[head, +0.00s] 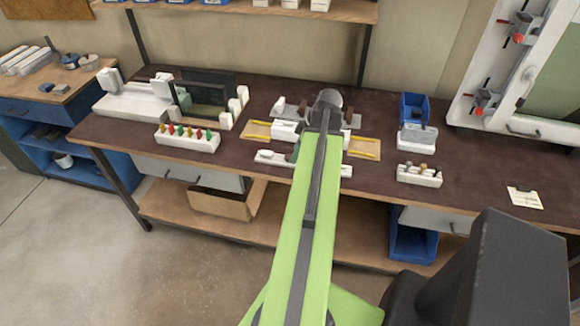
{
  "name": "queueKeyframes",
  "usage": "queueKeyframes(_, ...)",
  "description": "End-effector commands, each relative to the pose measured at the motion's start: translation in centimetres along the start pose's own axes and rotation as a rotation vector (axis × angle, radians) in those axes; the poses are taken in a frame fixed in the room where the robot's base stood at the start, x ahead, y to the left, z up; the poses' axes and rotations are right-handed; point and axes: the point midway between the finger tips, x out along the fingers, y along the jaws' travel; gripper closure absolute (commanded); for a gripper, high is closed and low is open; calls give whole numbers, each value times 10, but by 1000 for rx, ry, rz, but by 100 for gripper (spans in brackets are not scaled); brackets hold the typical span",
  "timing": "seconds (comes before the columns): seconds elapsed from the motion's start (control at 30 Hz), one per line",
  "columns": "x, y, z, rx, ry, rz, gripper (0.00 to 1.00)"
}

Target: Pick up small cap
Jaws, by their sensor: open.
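My green arm reaches up over the workbench, and my gripper (328,100) is at its far dark end above the middle of the bench. Its fingers are mostly hidden behind the arm; it is open, with nothing seen in it. No single small cap can be told apart for sure. A white block (188,145) left of my gripper holds several small red, yellow and green pieces. A white holder (419,180) to the right carries several small rounded tan and grey pieces, which may be caps. My gripper is apart from both.
Under my arm lie a clamp fixture and a tan board (364,148) with yellow strips. A blue bin (414,106) and a grey-white box (416,138) stand right. A dark-panelled frame (205,100) stands left. A card (525,198) lies right, with bare bench around it.

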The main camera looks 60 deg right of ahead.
Motion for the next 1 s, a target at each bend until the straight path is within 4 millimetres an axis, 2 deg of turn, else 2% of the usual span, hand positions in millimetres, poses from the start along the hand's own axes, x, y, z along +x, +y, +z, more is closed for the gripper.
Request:
queueKeyframes(0.03, 18, 0, 3, -2, 0, 0, 52)
queueKeyframes(0.1, 25, 0, 3, -1, 0, 0, 52)
queueKeyframes(0.33, 22, 0, 1, 1, 0, 0, 52)
queueKeyframes(0.7, 22, 0, 1, 1, 0, 1, 99)
queueKeyframes(1.0, 22, 0, 1, 1, 0, 1, 100)
